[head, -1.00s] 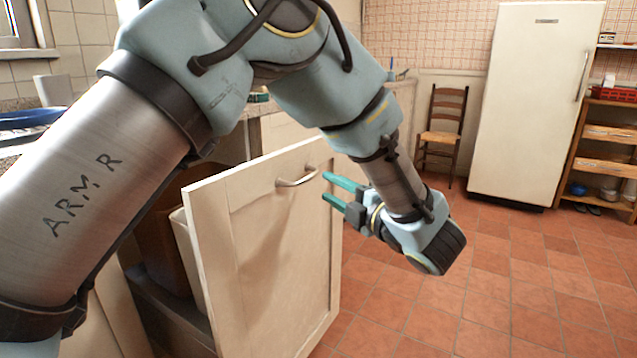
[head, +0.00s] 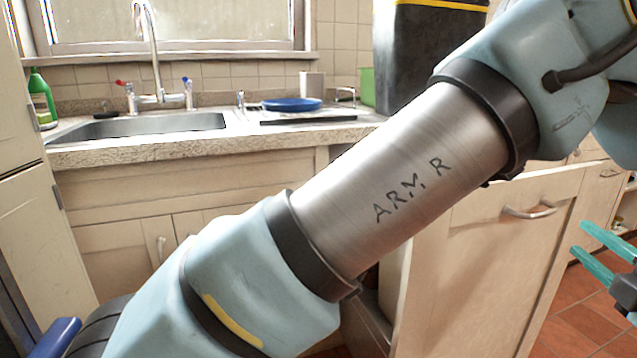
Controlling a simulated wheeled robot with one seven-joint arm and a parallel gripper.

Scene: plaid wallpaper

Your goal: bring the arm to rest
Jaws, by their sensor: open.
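My pale blue and steel arm, marked "ARM R" (head: 412,190), crosses the head view from the lower left to the upper right. My gripper (head: 579,239) is at the right edge, with two teal fingers apart and nothing seen between them. Its fingertips are just right of and slightly below the metal handle (head: 530,211) of a pulled-out cream cabinet front (head: 480,275), and look apart from it. The rest of the gripper and the wrist are cut off by the picture's edge.
A counter (head: 180,150) with a steel sink (head: 150,126), a tap (head: 150,60) and a blue dish (head: 291,104) runs behind my arm. A tall dark box (head: 425,50) shows behind the upper arm. Red tiled floor (head: 575,325) shows at the lower right.

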